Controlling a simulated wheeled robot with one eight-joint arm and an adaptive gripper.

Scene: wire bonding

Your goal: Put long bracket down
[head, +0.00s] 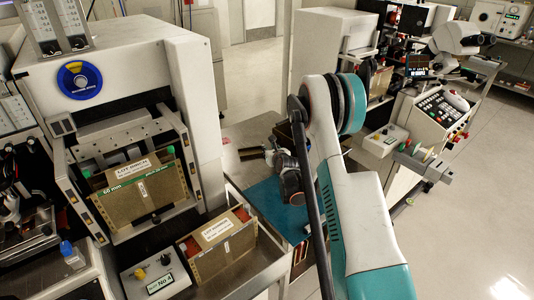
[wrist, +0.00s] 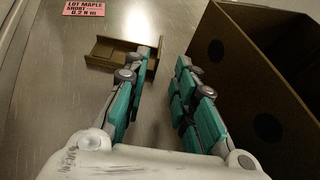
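A brown, channel-shaped bracket (wrist: 112,54) lies on the bare metal surface in the wrist view. I cannot tell its length class for sure. In the head view a small brown piece, likely the same bracket (head: 250,153), shows left of my gripper (head: 270,154). In the wrist view my gripper (wrist: 168,58) has its fingers apart, with bare metal between them. The left fingertip overlaps the bracket's right end; I cannot tell whether they touch. The right finger is beside a brown box (wrist: 262,62).
A pink card (wrist: 83,9) reading "LOT MAPLE SHORT 0.2 N m" lies beyond the bracket. In the head view a blue mat (head: 262,197) lies below my gripper. A labelled brown box (head: 222,246) sits in the front tray, and another (head: 140,192) is in the machine.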

